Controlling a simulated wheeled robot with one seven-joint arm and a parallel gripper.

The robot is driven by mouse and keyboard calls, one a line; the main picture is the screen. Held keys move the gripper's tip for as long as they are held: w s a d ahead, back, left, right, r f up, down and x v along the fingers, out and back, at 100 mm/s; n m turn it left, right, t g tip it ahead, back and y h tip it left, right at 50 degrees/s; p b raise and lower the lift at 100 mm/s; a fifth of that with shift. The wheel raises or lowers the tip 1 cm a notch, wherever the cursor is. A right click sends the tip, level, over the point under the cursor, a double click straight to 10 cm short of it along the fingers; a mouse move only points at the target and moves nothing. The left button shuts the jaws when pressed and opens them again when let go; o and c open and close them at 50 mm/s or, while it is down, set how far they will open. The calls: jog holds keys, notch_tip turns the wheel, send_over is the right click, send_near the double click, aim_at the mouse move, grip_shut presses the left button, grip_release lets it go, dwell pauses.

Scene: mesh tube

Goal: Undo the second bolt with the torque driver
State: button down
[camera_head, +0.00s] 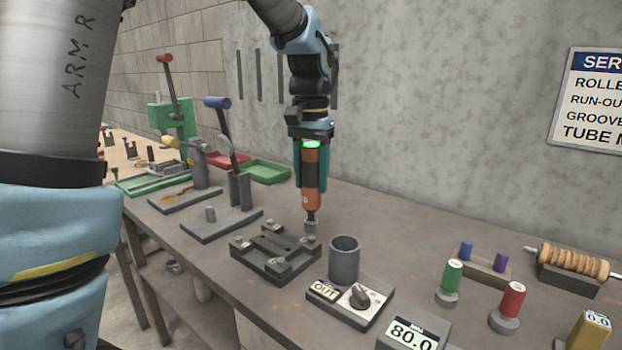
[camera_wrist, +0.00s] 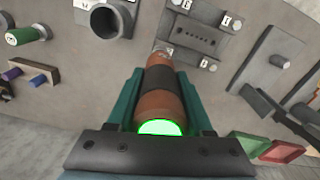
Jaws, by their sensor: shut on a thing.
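My gripper (camera_head: 311,181) is shut on the torque driver (camera_head: 312,194), which has an orange body, a dark grip band and a lit green ring on top. The driver hangs upright, its grey socket end (camera_head: 311,226) at the back right corner of the dark bolt fixture (camera_head: 262,257). Bolts show at the fixture's other corners, one at the back (camera_head: 274,227), one at the left (camera_head: 239,241) and one in front (camera_head: 278,264). The wrist view shows the driver (camera_wrist: 162,85) between my teal fingers, its tip over a fixture corner. The bolt under it is hidden; I cannot tell if the socket is seated.
A grey cup (camera_head: 344,260) stands close right of the fixture, with a dial box (camera_head: 350,301) in front. A lever press (camera_head: 222,222) stands to the left. Green (camera_head: 453,276) and red (camera_head: 513,299) handled pieces stand right. Bare bench lies behind the cup.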

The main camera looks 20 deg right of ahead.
aim_at(311, 161)
jog(key=shift+r+p, duration=1.05)
jog(key=shift+r, duration=0.45)
